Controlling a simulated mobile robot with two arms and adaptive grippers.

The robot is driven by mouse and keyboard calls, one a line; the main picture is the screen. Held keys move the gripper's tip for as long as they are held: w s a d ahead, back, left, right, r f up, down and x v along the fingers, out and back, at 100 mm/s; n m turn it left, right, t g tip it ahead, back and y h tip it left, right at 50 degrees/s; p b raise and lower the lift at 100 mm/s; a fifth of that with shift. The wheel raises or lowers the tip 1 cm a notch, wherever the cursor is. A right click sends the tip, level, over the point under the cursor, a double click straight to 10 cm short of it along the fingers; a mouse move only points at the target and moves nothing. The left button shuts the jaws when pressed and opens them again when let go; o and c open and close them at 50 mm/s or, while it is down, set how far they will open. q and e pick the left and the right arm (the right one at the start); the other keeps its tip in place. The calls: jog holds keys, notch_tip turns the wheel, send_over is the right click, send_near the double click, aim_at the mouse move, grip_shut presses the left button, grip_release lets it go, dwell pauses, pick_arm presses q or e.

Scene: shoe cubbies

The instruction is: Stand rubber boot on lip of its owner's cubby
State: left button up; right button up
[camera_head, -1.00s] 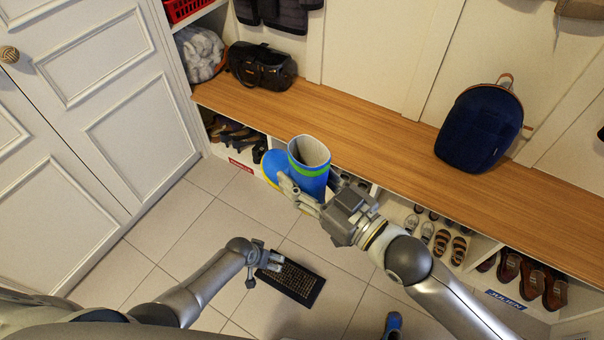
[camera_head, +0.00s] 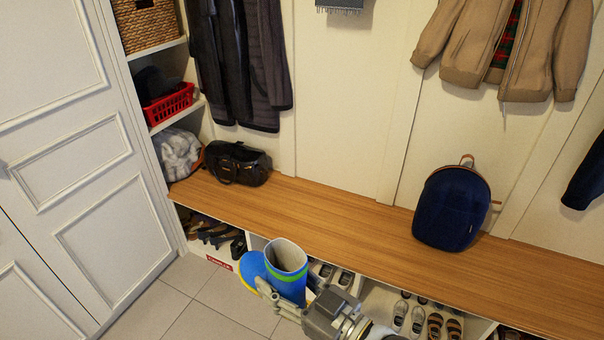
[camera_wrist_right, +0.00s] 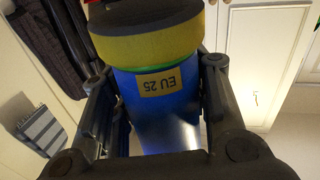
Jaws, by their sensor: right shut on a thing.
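A blue rubber boot (camera_head: 289,282) with a green band below its open top is in my right gripper (camera_head: 283,299), in front of the bench. The boot is roughly upright, its toe pointing left. In the right wrist view the boot (camera_wrist_right: 160,115) sits between the two fingers, showing a yellow sole and a tag reading EU 25. Shoe cubbies run under the bench. The left cubby has a red name label (camera_head: 220,263) on its lip, too small to read. The boot and my right arm hide part of the middle cubbies. My left gripper is out of view.
The wooden bench top (camera_head: 330,222) carries a black bag (camera_head: 238,164) and a navy backpack (camera_head: 451,208), with clear room between them. Dark shoes (camera_head: 212,232) fill the left cubby; sneakers and sandals (camera_head: 435,326) stand further right. A white door (camera_head: 70,150) borders the left.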

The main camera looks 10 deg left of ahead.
aim_at(301, 269)
jog(key=shift+d+r+t, duration=0.1)
jog(key=shift+r+t, duration=0.2)
jog(key=shift+r, duration=0.1)
jog(key=d+r+m+t+h, duration=0.2)
jog(key=d, duration=0.1)
jog(key=shift+w+d+r+m+t, duration=0.2)
jog(key=shift+r+m+t, duration=0.1)
jog(key=shift+r+m, duration=0.1)
jog(key=s+d+f+m+t+h, duration=0.2)
jog(key=d+m+h, duration=0.2)
jog(key=d, duration=0.7)
jog(key=s+d+f+m+t+h, duration=0.3)
jog(key=d+h, duration=0.6)
jog(key=d, duration=0.3)
jog(key=shift+f+m, duration=0.2)
jog(key=shift+m, duration=0.6)
jog(key=shift+a, duration=0.15)
